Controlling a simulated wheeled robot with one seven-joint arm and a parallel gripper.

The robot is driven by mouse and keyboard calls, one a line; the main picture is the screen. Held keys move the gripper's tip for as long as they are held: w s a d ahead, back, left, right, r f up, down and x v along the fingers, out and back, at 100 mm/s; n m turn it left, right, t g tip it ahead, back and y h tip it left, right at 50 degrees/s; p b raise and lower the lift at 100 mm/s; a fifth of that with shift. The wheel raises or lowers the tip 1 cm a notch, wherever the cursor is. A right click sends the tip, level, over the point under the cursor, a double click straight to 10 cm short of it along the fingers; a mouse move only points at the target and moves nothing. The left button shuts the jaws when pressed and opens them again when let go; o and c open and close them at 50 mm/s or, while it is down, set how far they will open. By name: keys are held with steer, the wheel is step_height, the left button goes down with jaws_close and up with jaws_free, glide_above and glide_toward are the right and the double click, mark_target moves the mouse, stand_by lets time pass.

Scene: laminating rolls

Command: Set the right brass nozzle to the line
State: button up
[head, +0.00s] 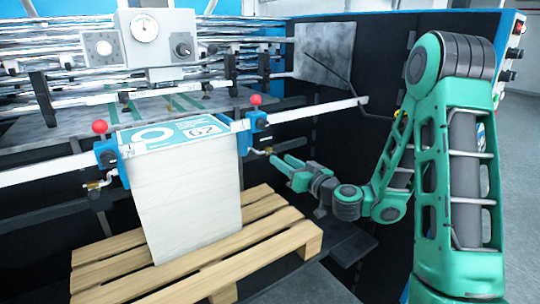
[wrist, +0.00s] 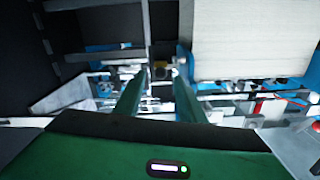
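The right brass nozzle (head: 267,150) sits below the blue clamp block (head: 257,122) at the right edge of the paper stack. My gripper (head: 281,160) reaches in from the right, with its green fingertips just beside the nozzle. In the wrist view the two fingers of my gripper (wrist: 160,82) are apart, with a gap between them. A small brass-coloured part (wrist: 162,66) shows at the far end of that gap; contact with it cannot be told. No line for the nozzle can be made out.
The white paper stack (head: 190,205) stands on a wooden pallet (head: 265,243) left of my gripper. A white rail (head: 320,110) runs above my gripper. The left brass nozzle (head: 98,185) hangs below the other blue clamp. Dark machine panels stand behind.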

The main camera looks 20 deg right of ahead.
mark_target(270, 151)
steer(key=x, duration=0.8)
steer(key=shift+a, duration=0.1)
